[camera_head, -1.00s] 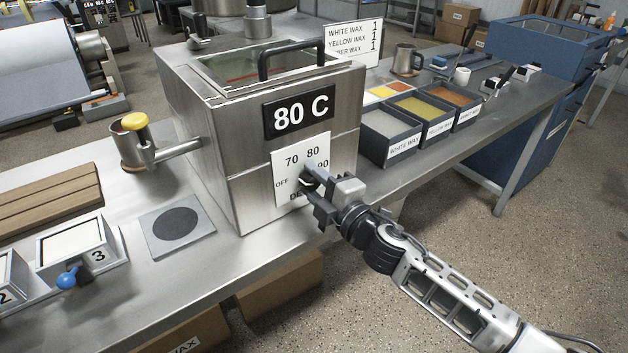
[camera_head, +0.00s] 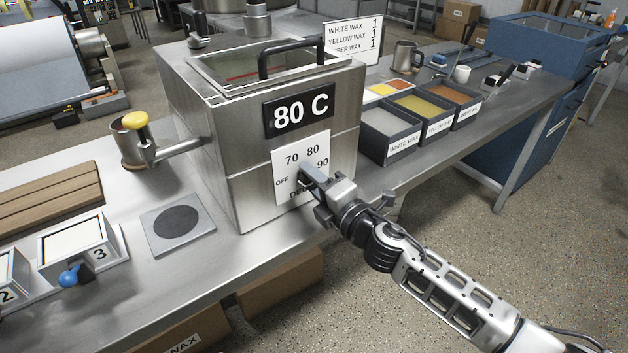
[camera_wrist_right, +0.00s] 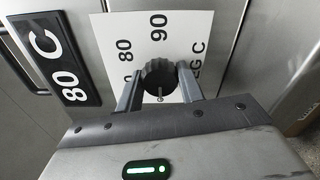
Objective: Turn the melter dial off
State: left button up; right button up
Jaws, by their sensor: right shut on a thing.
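The melter (camera_head: 235,150) is a steel box with an "80 C" display (camera_head: 298,108). Its white dial plate (camera_head: 290,165) shows 70, 80, 90 and OFF. The black ribbed dial (camera_wrist_right: 158,74) sits between the two fingers of my right gripper (camera_wrist_right: 159,88) in the right wrist view. My right gripper (camera_head: 312,180) is shut on it at the plate. A small light mark shows at the dial's lower edge in the wrist view, on the side away from 90. OFF is hidden there. In the head view the gripper covers most of the dial. My left gripper is not in view.
Wax bins (camera_head: 390,137) stand right of the melter. A yellow-topped valve (camera_head: 135,121) sticks out on its left, above the table (camera_head: 190,262). A dark round pad (camera_head: 176,222) and numbered boxes (camera_head: 75,250) lie at the left. The floor in front is clear.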

jog(key=o, duration=1)
jog(key=b+v, duration=0.1)
jog(key=v, duration=1.5)
jog(key=shift+b, duration=0.4)
jog(key=s+d+f+m+g+h, duration=0.1)
jog(key=s+f+m+h, duration=0.1)
jog(key=s+f+m, duration=0.2)
jog(key=s+d+f+m+g+h, duration=0.1)
jog(key=s+d+f+m+h, duration=0.1)
jog(key=s+f+m, duration=0.3)
jog(key=s+d+f+m+g+h, duration=0.2)
jog(key=s+f+m, duration=0.3)
jog(key=f+m, duration=0.5)
jog(key=shift+d+f+m+h, duration=0.15)
jog(key=shift+m+h, duration=0.25)
jog(key=shift+m, duration=1.05)
jog(key=shift+d+f+m+h, duration=0.15)
jog(key=shift+m+h, duration=0.25)
jog(key=shift+m, duration=1.05)
